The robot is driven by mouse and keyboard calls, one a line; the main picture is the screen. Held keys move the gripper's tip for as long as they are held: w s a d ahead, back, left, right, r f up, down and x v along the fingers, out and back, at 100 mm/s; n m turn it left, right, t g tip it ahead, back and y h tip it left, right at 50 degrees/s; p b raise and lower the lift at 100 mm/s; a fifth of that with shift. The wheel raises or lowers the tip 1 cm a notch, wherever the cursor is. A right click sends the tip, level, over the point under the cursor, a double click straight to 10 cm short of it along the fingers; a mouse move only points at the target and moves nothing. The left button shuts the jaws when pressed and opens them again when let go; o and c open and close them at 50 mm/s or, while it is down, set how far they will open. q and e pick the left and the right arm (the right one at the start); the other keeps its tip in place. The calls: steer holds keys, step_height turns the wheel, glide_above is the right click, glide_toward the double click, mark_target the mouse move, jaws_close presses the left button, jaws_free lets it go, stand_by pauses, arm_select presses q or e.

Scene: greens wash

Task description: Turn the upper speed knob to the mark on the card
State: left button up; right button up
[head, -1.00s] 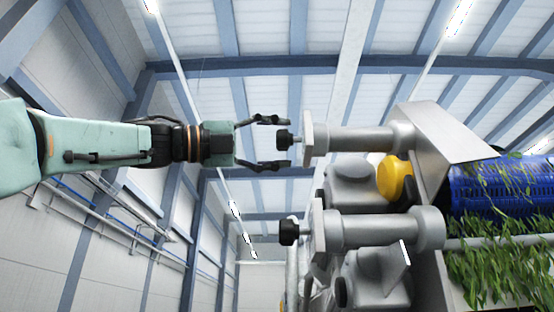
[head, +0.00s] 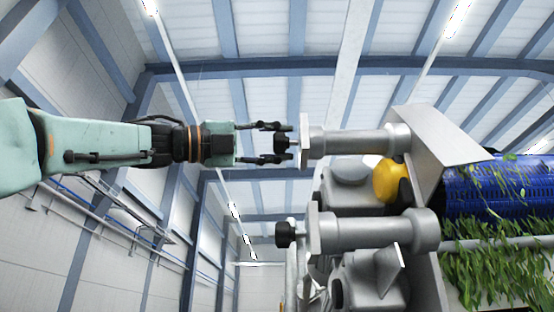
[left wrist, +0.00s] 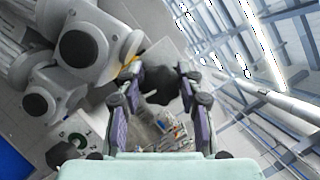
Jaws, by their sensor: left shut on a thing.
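The upper speed knob (head: 280,144) is black and sits on a short shaft at the left end of the upper grey cylinder. My left gripper (head: 286,143) has one finger above the knob and one below, shut on it. In the left wrist view the dark knob (left wrist: 160,86) lies between the two fingers (left wrist: 158,92). The lower knob (head: 286,234), also black, is on the lower cylinder, clear of the gripper. My right gripper is not in view.
The upper cylinder (head: 355,142) and lower cylinder (head: 375,232) have grey end plates close to the fingers. A yellow part (head: 391,182) sits between them. A blue perforated drum (head: 495,190) with green leaves (head: 490,255) is at right. Left of the lower knob is open space.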

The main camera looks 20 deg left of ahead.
arm_select(q)
steer(key=shift+d+f+m, duration=0.15)
steer(key=shift+f+m, duration=0.05)
steer(key=shift+m, duration=0.1)
steer(key=m+h+b, duration=0.1)
steer(key=m, duration=0.1)
steer(key=shift+m+g, duration=0.3)
steer(key=shift+w+m+g+h+b, duration=0.1)
steer(key=shift+m+g+h+b, duration=0.35)
steer(key=shift+m, duration=0.65)
steer(key=m+g+h, duration=0.1)
steer(key=m, duration=0.2)
steer(key=shift+m, duration=0.3)
steer(key=shift+d+m+g+h, duration=0.1)
steer(key=shift+m+g+h, duration=0.45)
steer(key=shift+m, duration=0.6)
steer(key=shift+m+g+h, duration=0.3)
steer(key=shift+m+g, duration=0.3)
steer(key=shift+m, duration=0.85)
